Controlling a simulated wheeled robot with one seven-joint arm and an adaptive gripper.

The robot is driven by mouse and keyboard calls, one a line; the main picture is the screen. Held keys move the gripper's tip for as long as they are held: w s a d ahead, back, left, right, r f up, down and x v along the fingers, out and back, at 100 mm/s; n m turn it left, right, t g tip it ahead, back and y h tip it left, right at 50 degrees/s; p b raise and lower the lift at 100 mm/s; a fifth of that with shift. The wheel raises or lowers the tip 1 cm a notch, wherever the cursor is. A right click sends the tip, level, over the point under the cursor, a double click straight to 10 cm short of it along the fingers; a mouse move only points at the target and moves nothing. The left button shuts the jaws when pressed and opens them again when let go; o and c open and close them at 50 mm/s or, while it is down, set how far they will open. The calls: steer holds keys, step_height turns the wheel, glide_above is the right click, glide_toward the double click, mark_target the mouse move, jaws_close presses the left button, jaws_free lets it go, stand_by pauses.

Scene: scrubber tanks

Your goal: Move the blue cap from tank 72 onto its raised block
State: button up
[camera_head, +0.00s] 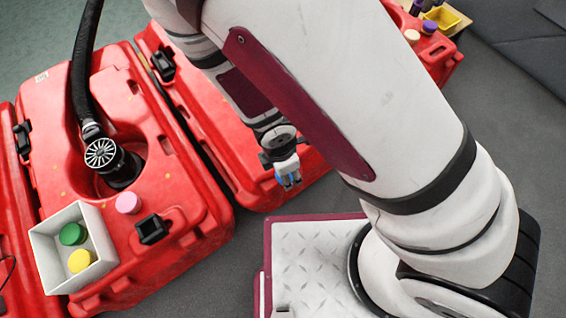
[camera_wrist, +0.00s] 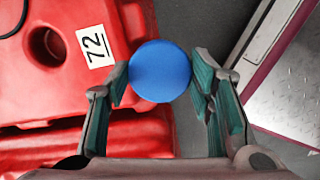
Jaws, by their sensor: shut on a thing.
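My gripper (camera_head: 287,172) is shut on the blue cap (camera_wrist: 160,71), which shows as a round blue disc between the fingertips in the wrist view. In the head view the cap (camera_head: 289,179) is a small blue patch at the fingers. The cap is held over the edge of a red tank (camera_wrist: 100,80), beside its white label 72 (camera_wrist: 95,45). A dark round opening (camera_wrist: 47,44) shows in that tank left of the label. I cannot make out the raised block in either view.
At left, a red tank (camera_head: 185,195) carries a black hose (camera_head: 85,75), a pink cap (camera_head: 128,203) and a white box (camera_head: 48,262) holding green (camera_head: 73,233) and yellow (camera_head: 81,260) caps. A yellow tray (camera_head: 443,17) is at upper right. Grey floor lies beyond.

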steer(key=shift+r+p, duration=0.95)
steer(key=shift+r, duration=0.15)
stand_by(0.8)
steer(key=shift+r+p, duration=2.1)
steer(key=shift+r, duration=0.3)
